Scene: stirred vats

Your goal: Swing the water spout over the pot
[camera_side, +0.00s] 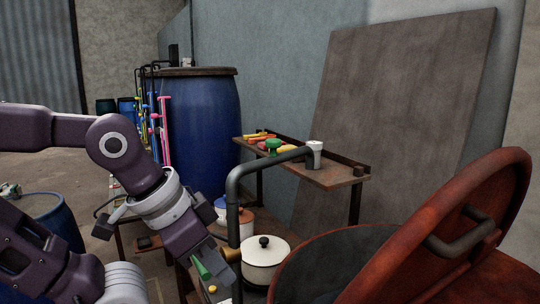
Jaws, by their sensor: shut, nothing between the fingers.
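The water spout (236,215) is a dark grey pipe that rises upright and bends to the right. Its arm ends in a light grey nozzle (315,154) that appears in front of the wall shelf. A big rust-red pot (375,272) with its round lid (480,215) tilted open fills the lower right; its dark inside partly shows. The nozzle appears behind and left of the pot's opening, not above it. My gripper (216,276) points down and right, low beside the spout's upright pipe. It is shut and holds nothing; whether it touches the pipe is unclear.
A white lidded pot (265,262) stands just right of the upright pipe. A shelf (325,178) with colored valve handles is behind the spout. A large blue barrel (205,125) stands behind, and another blue barrel (55,218) is at left. A brown board (400,110) leans on the wall.

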